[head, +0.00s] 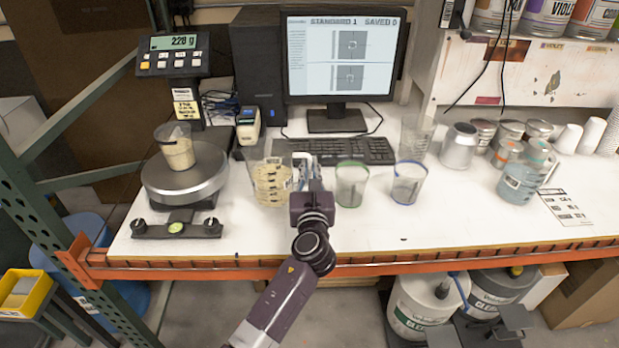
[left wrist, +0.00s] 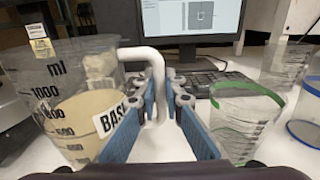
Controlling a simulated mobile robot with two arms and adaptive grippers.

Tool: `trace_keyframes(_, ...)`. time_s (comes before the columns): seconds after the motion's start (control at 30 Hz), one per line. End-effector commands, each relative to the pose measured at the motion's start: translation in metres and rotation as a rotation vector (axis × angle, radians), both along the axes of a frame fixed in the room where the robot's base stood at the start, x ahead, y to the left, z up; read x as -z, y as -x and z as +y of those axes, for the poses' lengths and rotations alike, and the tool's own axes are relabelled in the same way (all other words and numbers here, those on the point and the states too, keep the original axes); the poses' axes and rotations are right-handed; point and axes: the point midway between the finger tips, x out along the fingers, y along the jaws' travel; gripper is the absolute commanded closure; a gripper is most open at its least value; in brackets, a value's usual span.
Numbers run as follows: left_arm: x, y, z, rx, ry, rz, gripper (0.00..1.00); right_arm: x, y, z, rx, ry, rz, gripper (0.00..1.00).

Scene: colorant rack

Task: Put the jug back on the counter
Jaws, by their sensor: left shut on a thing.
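The jug (head: 270,183) is clear with dark volume marks and pale cream contents. It is upright at the counter's (head: 400,222) middle-left, in front of the keyboard. I cannot tell whether its base touches the counter. In the left wrist view the jug (left wrist: 62,108) fills the left side, with a "BASE" label and a white handle (left wrist: 155,75). My left gripper (head: 306,172) is at the jug's right side. Its blue-padded fingers (left wrist: 160,118) are shut on the handle. My right gripper is not in view.
Two clear cups, green-rimmed (head: 351,186) and blue-rimmed (head: 407,184), stand right of my gripper. A scale (head: 183,180) with a filled cup (head: 175,148) is left. The keyboard (head: 335,151) and monitor (head: 345,50) are behind. Cans (head: 459,147) crowd the right. The front strip is mostly clear.

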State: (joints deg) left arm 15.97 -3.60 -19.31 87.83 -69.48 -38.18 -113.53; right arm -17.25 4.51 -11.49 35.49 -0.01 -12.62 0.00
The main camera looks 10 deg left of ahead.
Motion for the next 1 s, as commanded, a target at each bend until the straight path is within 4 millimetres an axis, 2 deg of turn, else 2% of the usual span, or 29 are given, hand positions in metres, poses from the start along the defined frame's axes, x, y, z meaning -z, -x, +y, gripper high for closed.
trace_keyframes(0.03, 0.01, 0.0, 0.0, -0.001, -0.005, -0.001, 1.0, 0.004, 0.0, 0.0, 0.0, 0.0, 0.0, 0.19)
trace_keyframes(0.17, 0.023, 0.0, 0.0, 0.0, -0.004, -0.003, 1.0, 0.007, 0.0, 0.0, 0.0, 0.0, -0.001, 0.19)
trace_keyframes(0.57, 0.027, -0.001, 0.0, 0.0, -0.004, -0.004, 1.0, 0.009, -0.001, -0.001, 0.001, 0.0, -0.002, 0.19)
trace_keyframes(0.6, 0.03, 0.0, 0.0, -0.001, 0.0, 0.001, 0.9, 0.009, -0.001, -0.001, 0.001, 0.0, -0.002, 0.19)
trace_keyframes(0.77, 0.03, 0.0, 0.0, -0.001, 0.0, 0.001, 0.74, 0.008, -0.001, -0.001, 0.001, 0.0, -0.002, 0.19)
trace_keyframes(1.0, 0.029, 0.0, 0.0, -0.001, 0.0, 0.001, 0.74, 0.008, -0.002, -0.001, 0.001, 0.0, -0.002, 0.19)
